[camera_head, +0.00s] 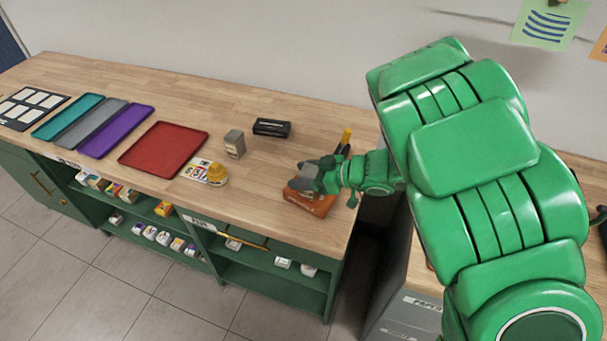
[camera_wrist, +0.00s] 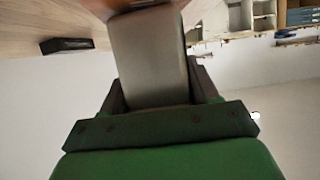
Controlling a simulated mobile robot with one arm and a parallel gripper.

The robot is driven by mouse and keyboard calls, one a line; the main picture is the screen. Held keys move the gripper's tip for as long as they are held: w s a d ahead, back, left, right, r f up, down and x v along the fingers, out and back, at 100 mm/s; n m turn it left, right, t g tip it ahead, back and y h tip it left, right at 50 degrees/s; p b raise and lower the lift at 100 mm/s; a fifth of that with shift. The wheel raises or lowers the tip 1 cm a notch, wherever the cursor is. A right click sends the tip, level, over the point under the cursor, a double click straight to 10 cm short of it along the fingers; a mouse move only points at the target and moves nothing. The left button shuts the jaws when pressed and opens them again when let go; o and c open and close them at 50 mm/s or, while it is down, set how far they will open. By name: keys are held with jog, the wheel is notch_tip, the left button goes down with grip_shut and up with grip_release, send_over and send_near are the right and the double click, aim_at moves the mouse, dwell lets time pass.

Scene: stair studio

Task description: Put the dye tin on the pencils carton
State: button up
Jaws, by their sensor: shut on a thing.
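A grey, box-shaped tin (camera_wrist: 148,55), which I take for the dye tin, is between the fingers of my gripper (camera_wrist: 160,95) in the wrist view. My gripper (camera_head: 308,182) is shut on it. In the head view it is directly above an orange-brown carton (camera_head: 315,206) near the table's front right, which I take for the pencils carton. A strip of the orange carton (camera_wrist: 105,6) shows past the tin's far end in the wrist view. The tin's end is at or very near the carton's top; I cannot tell whether they touch.
A grey box (camera_head: 235,144), a black box (camera_head: 271,128) and a yellow-topped item (camera_head: 217,174) stand left of my gripper. A red tray (camera_head: 163,148) lies farther left. A yellow-topped upright item (camera_head: 346,137) is close behind my gripper. The wooden table (camera_head: 270,205) is bare between these.

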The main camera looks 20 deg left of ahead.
jog(key=shift+f, duration=0.15)
jog(key=o, duration=1.2)
jog(key=shift+c, duration=0.2)
jog(key=shift+d+r, duration=0.15)
jog(key=shift+r, duration=0.1)
jog(key=v, duration=1.1)
jog(key=shift+d, duration=0.35)
